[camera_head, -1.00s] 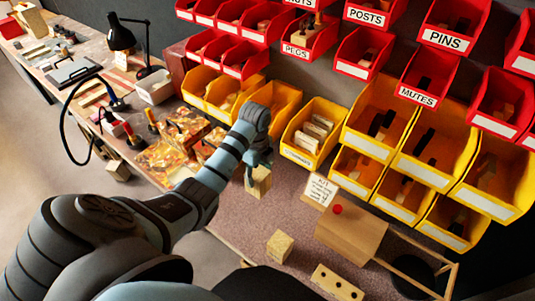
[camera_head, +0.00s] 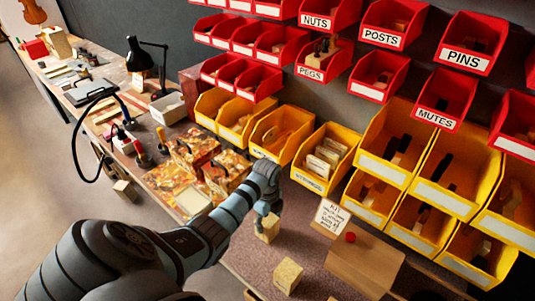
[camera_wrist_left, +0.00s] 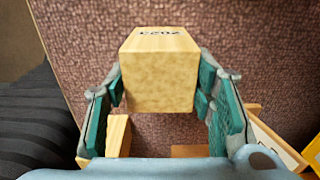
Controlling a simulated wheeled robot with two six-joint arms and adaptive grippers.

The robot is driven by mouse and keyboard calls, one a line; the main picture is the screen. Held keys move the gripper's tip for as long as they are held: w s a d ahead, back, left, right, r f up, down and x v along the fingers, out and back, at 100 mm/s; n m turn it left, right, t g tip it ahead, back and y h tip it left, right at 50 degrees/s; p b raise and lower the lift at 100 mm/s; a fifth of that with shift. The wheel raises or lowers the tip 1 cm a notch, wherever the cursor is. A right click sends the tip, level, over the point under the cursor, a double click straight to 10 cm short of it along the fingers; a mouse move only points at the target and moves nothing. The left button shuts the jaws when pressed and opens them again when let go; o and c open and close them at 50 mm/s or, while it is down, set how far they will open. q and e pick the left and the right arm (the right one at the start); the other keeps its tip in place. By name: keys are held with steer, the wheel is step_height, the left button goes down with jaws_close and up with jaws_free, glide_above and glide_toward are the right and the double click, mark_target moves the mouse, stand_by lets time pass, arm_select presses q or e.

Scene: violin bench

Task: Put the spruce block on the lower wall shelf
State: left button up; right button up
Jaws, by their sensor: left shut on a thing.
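My left gripper (camera_head: 268,211) is shut on a pale wooden block, the spruce block (camera_head: 267,229), near the middle of the bench. In the left wrist view the block (camera_wrist_left: 161,75) sits between the two fingers (camera_wrist_left: 161,98), with dark printed characters on its far face. I cannot tell whether its underside clears the bench. A similar pale block (camera_head: 288,275) stands on the bench nearer me. The lower wall shelf cannot be made out in these views. My right gripper is not in view.
Yellow bins (camera_head: 325,160) and red bins (camera_head: 380,75) line the back wall. A wooden box with a red knob (camera_head: 363,262) and a card (camera_head: 331,214) stand to the right. Patterned boxes (camera_head: 195,148), a white tray (camera_head: 168,108) and a black lamp (camera_head: 140,55) are to the left.

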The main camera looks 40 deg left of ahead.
arm_select(q)
steer(key=shift+f, duration=0.15)
steer(key=o, duration=1.4)
steer(key=shift+w, duration=0.1)
steer(key=shift+c, duration=0.2)
